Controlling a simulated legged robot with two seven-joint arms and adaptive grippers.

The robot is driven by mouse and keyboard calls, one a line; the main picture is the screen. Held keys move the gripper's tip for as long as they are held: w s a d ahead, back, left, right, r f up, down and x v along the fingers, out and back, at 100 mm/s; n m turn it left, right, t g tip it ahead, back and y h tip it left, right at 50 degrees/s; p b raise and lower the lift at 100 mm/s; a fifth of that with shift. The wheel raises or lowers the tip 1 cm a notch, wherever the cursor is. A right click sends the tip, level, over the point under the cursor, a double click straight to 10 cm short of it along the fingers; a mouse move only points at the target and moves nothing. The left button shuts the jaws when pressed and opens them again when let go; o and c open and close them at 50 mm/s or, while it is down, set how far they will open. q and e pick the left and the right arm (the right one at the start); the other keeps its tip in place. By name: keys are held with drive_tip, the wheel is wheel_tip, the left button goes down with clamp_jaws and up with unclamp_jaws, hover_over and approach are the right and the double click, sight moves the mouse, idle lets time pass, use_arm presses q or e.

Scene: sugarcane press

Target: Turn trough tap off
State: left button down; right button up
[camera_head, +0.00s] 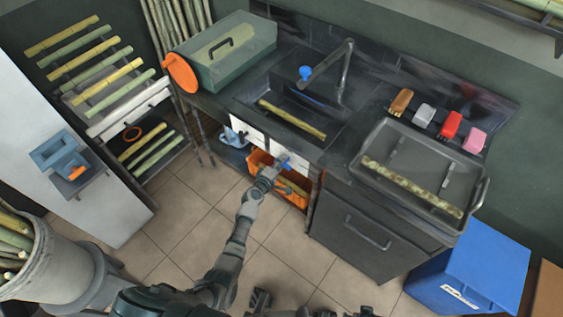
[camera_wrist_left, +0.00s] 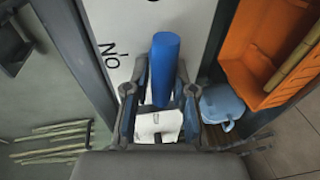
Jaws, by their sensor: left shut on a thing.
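My left gripper (camera_head: 276,170) reaches to the white front panel below the sink, where a blue tap handle (camera_head: 287,162) sticks out. In the left wrist view the blue handle (camera_wrist_left: 164,68) stands upright between the two fingers of the gripper (camera_wrist_left: 160,105), which are closed around its lower part. The lower end of the handle and the tap body are partly hidden by the fingers. Dark parts of my own body show at the bottom edge of the head view; whether they include my right gripper's fingers is unclear.
An orange crate (camera_head: 297,201) with cane pieces sits under the panel, beside a light-blue jug (camera_head: 236,135). The sink (camera_head: 252,93) above holds a cane and has a faucet with a blue knob (camera_head: 306,73). A grey tray (camera_head: 375,181) is at right.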

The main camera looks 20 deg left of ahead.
use_arm(q)
drive_tip(key=shift+s+a+f, duration=0.1)
drive_tip(key=shift+f, duration=0.25)
use_arm(e)
drive_tip(key=shift+f, duration=0.3)
drive_tip(key=shift+w, duration=0.1)
use_arm(q)
drive_tip(key=c, duration=1)
unclamp_jaws()
use_arm(e)
drive_tip(key=shift+a, duration=0.1)
use_arm(q)
drive_tip(key=shift+r, duration=0.1)
drive_tip(key=shift+s+a, duration=0.1)
drive_tip(key=shift+s, duration=0.05)
drive_tip(key=v, duration=1.1)
drive_tip(key=shift+s+a, duration=0.15)
drive_tip(key=shift+s, duration=0.05)
